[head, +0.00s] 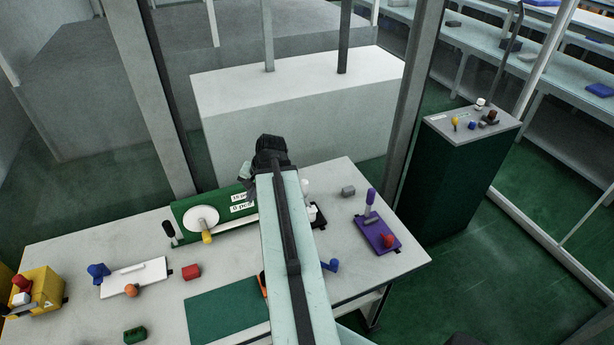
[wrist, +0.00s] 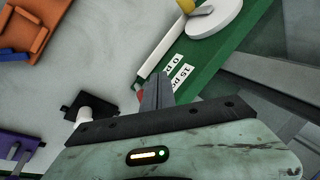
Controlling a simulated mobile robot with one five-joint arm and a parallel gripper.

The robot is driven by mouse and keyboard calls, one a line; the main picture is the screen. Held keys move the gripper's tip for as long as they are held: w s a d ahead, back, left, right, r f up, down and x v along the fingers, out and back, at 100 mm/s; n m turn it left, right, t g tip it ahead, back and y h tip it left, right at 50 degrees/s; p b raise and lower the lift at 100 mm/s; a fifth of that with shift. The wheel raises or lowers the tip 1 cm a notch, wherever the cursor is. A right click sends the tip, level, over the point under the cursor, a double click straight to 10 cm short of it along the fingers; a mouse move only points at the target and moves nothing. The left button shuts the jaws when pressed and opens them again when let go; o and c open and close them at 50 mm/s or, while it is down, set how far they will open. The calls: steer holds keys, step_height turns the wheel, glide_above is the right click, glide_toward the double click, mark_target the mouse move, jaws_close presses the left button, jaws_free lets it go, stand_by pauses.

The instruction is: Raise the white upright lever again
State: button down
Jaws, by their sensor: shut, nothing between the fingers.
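A white lever (head: 306,186) shows just right of my arm in the head view, with its black base (head: 317,214) partly hidden by the arm. It looks upright there. In the wrist view the white lever (wrist: 87,114) stands on its black base plate left of my fingers; its lower part is hidden behind my gripper's body. My gripper (wrist: 157,88) is shut and empty, beside the green panel's edge and apart from the lever. In the head view its fingers are hard to make out.
A purple plate (head: 376,235) with a purple-handled lever is to the right. An orange fixture (wrist: 24,27) and a grey block (head: 348,191) are nearby.

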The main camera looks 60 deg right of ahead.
steer(key=s+d+r+m+t+h, duration=0.1)
steer(key=s+d+m, duration=0.1)
steer(key=s+d, duration=0.35)
steer(key=s+d+r+m+h, duration=0.1)
steer(key=s+d+r+m, duration=0.15)
steer(key=s+d, duration=0.3)
steer(key=m+t+h+p, duration=0.1)
steer(key=m, duration=0.2)
glide_toward(306, 180)
steer(key=b+x, duration=0.9)
steer(key=x, duration=0.1)
steer(key=shift+w+d+f+b, duration=0.1)
steer(key=shift+d+f+b, duration=0.05)
steer(key=shift+f+b, duration=0.15)
steer(key=shift+r, duration=0.2)
steer(key=shift+d, duration=0.1)
